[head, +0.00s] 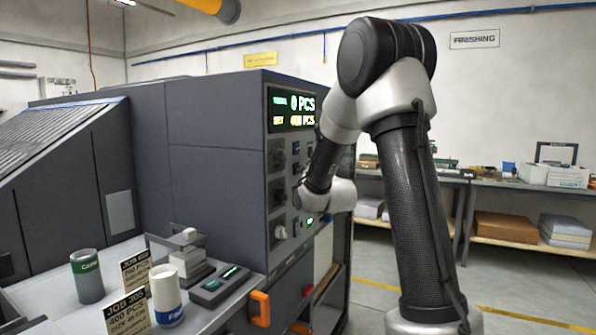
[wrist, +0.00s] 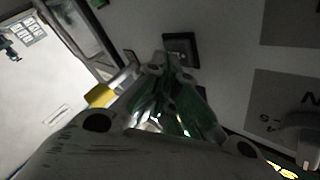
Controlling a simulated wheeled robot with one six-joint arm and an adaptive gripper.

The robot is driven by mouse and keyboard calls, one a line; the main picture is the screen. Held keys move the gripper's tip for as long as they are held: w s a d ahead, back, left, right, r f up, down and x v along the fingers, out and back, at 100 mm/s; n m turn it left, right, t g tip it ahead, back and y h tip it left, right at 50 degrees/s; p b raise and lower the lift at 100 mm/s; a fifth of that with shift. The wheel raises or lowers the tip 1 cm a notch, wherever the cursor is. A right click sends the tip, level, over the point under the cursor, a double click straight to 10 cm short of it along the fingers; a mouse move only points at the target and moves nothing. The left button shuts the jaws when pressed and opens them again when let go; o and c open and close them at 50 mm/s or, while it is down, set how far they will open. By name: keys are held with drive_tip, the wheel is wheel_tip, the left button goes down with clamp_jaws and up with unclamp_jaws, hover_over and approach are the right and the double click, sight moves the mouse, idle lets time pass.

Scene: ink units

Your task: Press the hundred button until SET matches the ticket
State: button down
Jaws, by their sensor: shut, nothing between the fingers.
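The machine's display (head: 292,109) has a green line reading 0 PCS and a yellow SET line that appears to read 400 PCS. A ticket (head: 128,314) at the front left reads JOB 305, 400 PCS. A second ticket (head: 136,271) behind it seems to read 700 PCS. The control panel (head: 283,216) has several dark knobs and buttons; I cannot tell which is the hundred button. My gripper (wrist: 170,75) is shut and empty, close to the panel beside a dark square fitting (wrist: 181,50). Contact cannot be told. In the head view my arm hides the fingertips.
A ledge left of the panel holds a green-labelled can (head: 87,276), a white-and-blue cup (head: 165,296) and a small dark device (head: 219,286). An orange handle (head: 260,308) sticks out below. Shelves with boxes (head: 506,227) stand at the right; floor there is open.

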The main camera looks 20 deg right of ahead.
drive_tip(key=shift+s+d, duration=0.35)
drive_tip(key=shift+s, duration=0.1)
drive_tip(key=shift+s+d, duration=0.8)
drive_tip(key=shift+s, duration=0.2)
drive_tip(key=shift+s+d, duration=0.75)
drive_tip(key=shift+s, duration=0.25)
